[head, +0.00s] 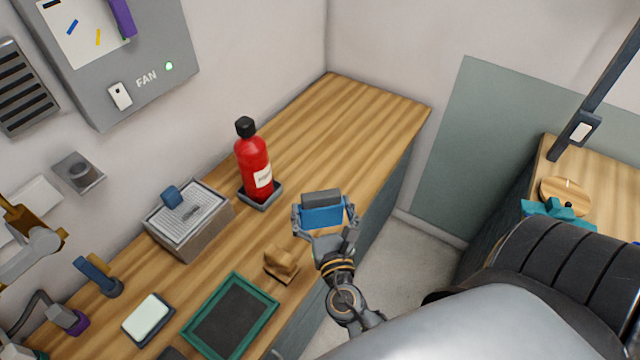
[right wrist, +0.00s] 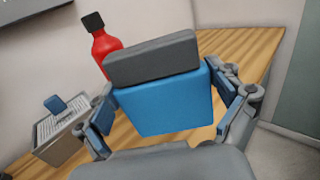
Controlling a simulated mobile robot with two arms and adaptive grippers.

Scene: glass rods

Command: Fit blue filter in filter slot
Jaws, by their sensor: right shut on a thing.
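The blue filter, a blue block with a dark grey cap, is in the head view (head: 322,216) near the counter's right edge. It fills the middle of the right wrist view (right wrist: 165,105). My right gripper (head: 323,220) is shut on it, with a finger at each side, and holds it over the counter. The cap faces away from the palm. I cannot pick out the filter slot for certain in either view. My left gripper is not in view.
A red bottle (head: 254,165) stands in a dark tray behind the filter. A grey box (head: 188,240) with a ribbed top and blue knob stands left of it. A green-framed tray (head: 270,318) lies in front. A FAN panel (head: 150,95) is on the wall. The far counter is clear.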

